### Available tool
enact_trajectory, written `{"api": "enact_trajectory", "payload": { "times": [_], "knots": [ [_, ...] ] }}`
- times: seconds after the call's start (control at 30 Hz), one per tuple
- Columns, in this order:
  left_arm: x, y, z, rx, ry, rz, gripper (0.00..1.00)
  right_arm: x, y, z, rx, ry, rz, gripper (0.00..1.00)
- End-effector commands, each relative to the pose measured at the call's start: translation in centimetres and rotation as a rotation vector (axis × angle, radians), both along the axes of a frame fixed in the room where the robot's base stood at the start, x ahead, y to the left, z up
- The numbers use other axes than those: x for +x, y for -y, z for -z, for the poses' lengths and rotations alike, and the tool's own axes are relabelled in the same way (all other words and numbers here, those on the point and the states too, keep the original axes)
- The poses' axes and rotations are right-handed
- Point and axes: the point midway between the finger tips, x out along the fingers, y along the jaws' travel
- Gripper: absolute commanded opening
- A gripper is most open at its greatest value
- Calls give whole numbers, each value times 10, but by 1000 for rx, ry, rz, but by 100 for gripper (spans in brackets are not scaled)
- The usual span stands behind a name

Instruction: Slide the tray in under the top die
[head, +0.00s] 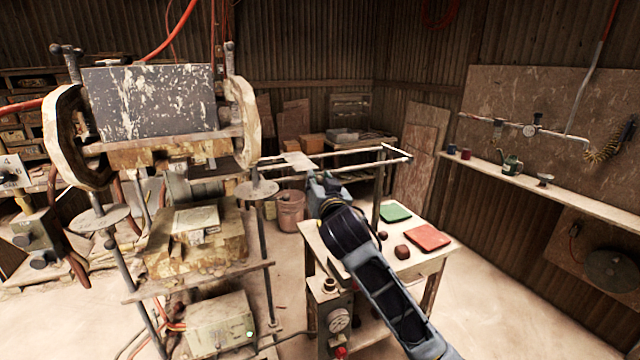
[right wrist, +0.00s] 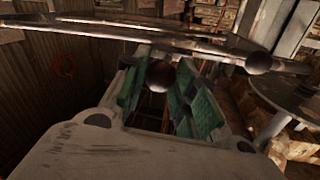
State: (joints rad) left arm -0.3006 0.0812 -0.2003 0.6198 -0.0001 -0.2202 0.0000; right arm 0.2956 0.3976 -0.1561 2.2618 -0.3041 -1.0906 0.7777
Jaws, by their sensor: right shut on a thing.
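The top die (head: 170,152) is a worn yellowish block under the big grey press head (head: 150,100). Below it, across an open gap, stands the lower block (head: 200,245). A flat pale plate, seemingly part of the tray (head: 297,160), lies on two rails right of the press. My right gripper (head: 322,184) is beside the rails, just right of that plate. In the right wrist view its green-padded fingers (right wrist: 165,95) are around a dark round knob (right wrist: 159,74). Whether the knob joins the tray is hidden. My left gripper is not in view.
The rails (head: 350,151) run right to a post. Round discs sit on the press columns (head: 258,190). A small table (head: 390,262) with green and red tiles stands below my right arm. A bucket (head: 290,210) stands behind.

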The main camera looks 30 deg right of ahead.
Motion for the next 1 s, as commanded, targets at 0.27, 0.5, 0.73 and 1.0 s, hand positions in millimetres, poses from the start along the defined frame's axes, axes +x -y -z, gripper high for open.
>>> {"api": "enact_trajectory", "payload": {
  "times": [0.27,0.5,0.73,1.0],
  "knots": [
    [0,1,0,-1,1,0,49,2,-23,2,4,-3,-3,0],
    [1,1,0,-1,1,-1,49,3,-42,1,2,-2,-3,0],
    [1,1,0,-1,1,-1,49,3,-45,1,0,-3,-3,0],
    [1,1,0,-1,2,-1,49,2,-45,1,0,-2,-2,41]
  ]
}}
